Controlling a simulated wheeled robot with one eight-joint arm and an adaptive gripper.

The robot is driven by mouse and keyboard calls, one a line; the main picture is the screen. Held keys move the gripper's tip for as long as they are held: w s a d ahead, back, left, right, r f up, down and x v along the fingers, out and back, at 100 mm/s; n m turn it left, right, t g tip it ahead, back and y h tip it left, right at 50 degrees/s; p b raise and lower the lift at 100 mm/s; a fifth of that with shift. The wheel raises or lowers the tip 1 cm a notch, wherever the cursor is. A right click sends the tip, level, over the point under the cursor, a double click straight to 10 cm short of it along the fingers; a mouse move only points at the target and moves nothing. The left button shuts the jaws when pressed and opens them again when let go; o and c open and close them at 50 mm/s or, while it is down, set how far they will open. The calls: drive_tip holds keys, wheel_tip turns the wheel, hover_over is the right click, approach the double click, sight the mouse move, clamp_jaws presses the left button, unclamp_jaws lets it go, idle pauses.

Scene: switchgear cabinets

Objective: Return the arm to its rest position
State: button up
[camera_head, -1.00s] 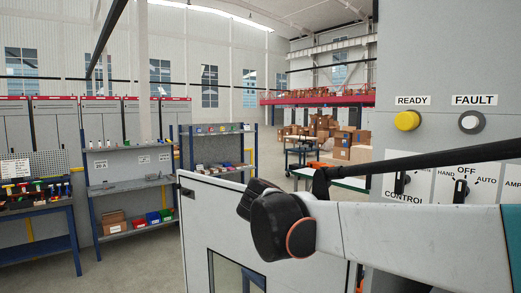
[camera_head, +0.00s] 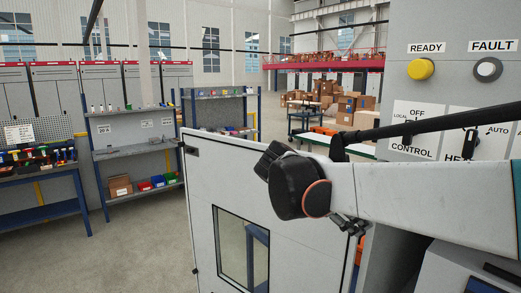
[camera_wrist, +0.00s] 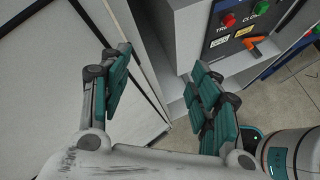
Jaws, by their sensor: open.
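My gripper (camera_wrist: 160,92) shows in the wrist view with its two teal-padded fingers spread apart and nothing between them. An open cabinet door and the cabinet's grey side lie behind the fingers, with a gap between. In the head view, my pale arm link reaches in from the right to a black rounded joint, in front of the cabinet and its door. Small dark parts show below the link there, but I cannot tell if they belong to the gripper.
The cabinet (camera_head: 455,22) stands close on the right with a yellow READY lamp (camera_head: 421,69), a FAULT lamp (camera_head: 488,69) and selector switches. Its windowed door (camera_head: 290,245) stands open. The wrist view shows an orange handle (camera_wrist: 254,43). Shelves (camera_head: 130,150) stand left; floor between is clear.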

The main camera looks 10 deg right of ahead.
drive_tip(key=s+a+f+m+t+y+b, duration=0.1)
drive_tip(key=s+a+f+m+y+b, duration=0.2)
drive_tip(key=f, duration=0.7)
drive_tip(key=s+a+f+m+t+y+b, duration=0.2)
drive_tip(key=s+a+f+m+y+b, duration=0.2)
drive_tip(key=s+f+m+b, duration=0.3)
drive_tip(key=s+a+f+m+t+y+b, duration=0.2)
drive_tip(key=s+a+f+m+y+b, duration=0.1)
drive_tip(key=f, duration=1.1)
drive_tip(key=s+a+m+b, duration=0.1)
drive_tip(key=s+m+b, duration=0.1)
drive_tip(key=s+b, duration=0.1)
drive_tip(key=shift+s+m+b, duration=0.4)
drive_tip(key=shift+s, duration=0.1)
